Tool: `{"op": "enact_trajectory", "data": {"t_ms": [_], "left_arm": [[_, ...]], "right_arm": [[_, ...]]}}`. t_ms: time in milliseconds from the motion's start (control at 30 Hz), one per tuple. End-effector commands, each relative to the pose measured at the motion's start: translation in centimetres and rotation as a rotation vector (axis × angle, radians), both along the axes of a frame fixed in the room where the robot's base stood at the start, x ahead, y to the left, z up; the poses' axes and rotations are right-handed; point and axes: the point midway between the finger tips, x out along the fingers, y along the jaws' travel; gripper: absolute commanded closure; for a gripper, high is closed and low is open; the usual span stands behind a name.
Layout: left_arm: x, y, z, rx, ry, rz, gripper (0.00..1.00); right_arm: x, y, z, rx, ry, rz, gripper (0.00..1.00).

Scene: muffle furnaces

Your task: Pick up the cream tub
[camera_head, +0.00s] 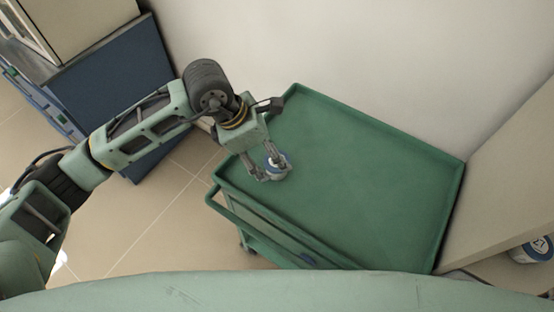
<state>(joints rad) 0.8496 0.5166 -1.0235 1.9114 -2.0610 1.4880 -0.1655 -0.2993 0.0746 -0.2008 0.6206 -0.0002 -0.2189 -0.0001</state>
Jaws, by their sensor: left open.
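The cream tub (284,170), a small round tub with blue and white on it, stands at the left end of the green cart's top tray (370,190). My left gripper (267,174) reaches down over the tray's left edge. Its fingers are open, one on each side of the tub as far as I can see. The fingers partly cover the tub, and I cannot tell whether they touch it. My right gripper is not in the picture.
The rest of the tray is bare, with a raised rim. A push handle (245,222) runs along its near left side. A pale wall stands behind. A blue and white container (535,249) sits on a shelf at the right. Blue panels (112,80) stand at the left.

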Motion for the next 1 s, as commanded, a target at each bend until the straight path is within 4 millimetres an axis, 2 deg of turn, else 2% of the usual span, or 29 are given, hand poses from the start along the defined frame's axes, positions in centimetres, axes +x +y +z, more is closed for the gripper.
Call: {"op": "enact_trajectory", "data": {"t_ms": [33,100,200,300,500,633,1000], "left_arm": [[0.1,-0.2,-0.4,0.0,0.003,0.002,0.3],[0.2,-0.4,-1.3,0.001,0.005,0.003,0.3],[0.6,-0.8,-2.8,0.0,0.004,0.003,0.3],[0.7,-1.3,-4.1,-0.001,0.004,0.002,0.3],[0.9,-1.6,-4.7,-0.002,-0.001,0.001,0.3],[0.9,-1.6,-4.7,-0.002,-0.001,0.001,0.31],[0.9,-1.6,-4.7,-0.002,-0.001,0.001,0.63]], "right_arm": [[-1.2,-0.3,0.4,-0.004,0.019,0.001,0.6],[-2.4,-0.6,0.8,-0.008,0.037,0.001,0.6],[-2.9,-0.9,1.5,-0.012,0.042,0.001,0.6],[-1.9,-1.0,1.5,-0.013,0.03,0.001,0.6],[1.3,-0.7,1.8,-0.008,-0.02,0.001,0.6],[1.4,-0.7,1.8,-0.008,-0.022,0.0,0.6],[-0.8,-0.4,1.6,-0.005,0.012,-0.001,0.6]]}}
